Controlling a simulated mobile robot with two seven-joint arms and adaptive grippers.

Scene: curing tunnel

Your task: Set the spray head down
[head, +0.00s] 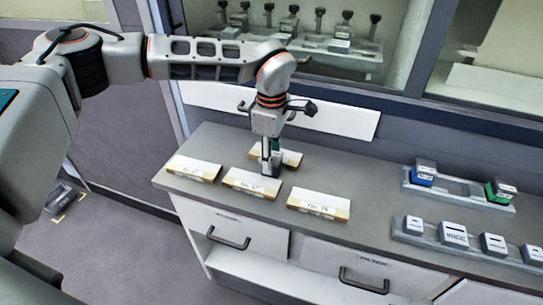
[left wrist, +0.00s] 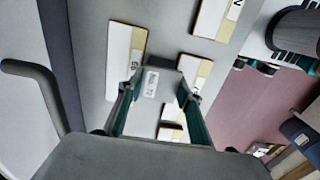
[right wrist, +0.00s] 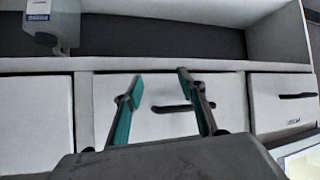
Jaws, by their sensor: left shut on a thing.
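My left gripper (head: 271,168) points down low over the grey counter (head: 345,178), among several white label blocks. In the left wrist view the left gripper (left wrist: 152,92) is shut on the spray head (left wrist: 151,82), a grey block with a small white printed label between the fingertips. In the head view the spray head is mostly hidden by the fingers, and I cannot tell whether it touches the counter. My right gripper (right wrist: 160,78) is open and empty in the right wrist view, in front of drawer fronts; it is not in the head view.
Label blocks stand at the left (head: 194,169), front (head: 251,184), right (head: 319,204) and behind the left gripper (head: 291,157). Racks with a blue-based unit (head: 423,173), a green-based unit (head: 499,191) and grey blocks (head: 453,235) stand at the right. Drawers (head: 235,232) lie below the counter edge.

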